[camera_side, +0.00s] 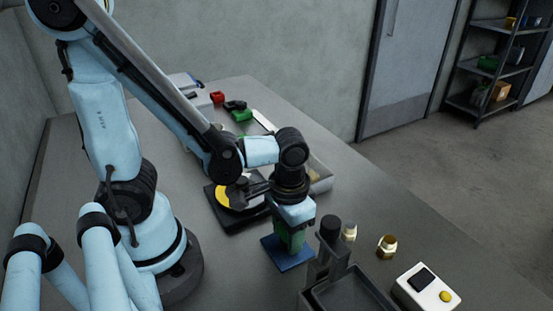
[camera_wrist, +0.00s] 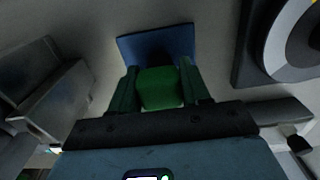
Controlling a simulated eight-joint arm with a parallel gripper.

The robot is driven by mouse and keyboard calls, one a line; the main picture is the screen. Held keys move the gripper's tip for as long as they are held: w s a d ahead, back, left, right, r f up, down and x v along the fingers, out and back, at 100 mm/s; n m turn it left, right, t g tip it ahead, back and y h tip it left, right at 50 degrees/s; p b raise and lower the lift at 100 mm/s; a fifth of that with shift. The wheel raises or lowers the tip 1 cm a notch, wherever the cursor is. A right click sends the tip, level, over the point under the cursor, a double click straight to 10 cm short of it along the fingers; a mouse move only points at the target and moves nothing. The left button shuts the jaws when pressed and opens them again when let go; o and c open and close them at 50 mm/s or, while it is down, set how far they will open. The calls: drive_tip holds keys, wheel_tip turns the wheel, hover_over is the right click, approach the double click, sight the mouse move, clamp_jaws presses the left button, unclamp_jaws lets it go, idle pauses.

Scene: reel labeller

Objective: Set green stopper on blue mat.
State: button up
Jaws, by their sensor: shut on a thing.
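The blue mat (camera_side: 286,258) lies flat on the table below my gripper, and it also shows in the wrist view (camera_wrist: 156,46). My gripper (camera_side: 291,238) points down over the mat. In the wrist view its two dark green fingers (camera_wrist: 160,86) are shut on the green stopper (camera_wrist: 161,88), which sits between them. In the side view the stopper is mostly hidden by the fingers. I cannot tell whether the stopper touches the mat.
A grey tray with a black-topped post (camera_side: 330,228) stands just right of the mat. Brass fittings (camera_side: 387,246) and a white box with a yellow button (camera_side: 426,289) are farther right. A reel on a black base (camera_side: 226,215) is behind the mat.

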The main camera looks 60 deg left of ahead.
drive_tip(key=shift+f, duration=0.1)
drive_tip(key=o, duration=1)
drive_tip(key=shift+o, duration=0.2)
drive_tip(key=shift+r, duration=6)
drive_tip(key=w+a+t, duration=0.5)
drive_tip(key=a+t, duration=0.2)
drive_tip(key=shift+w, duration=0.25)
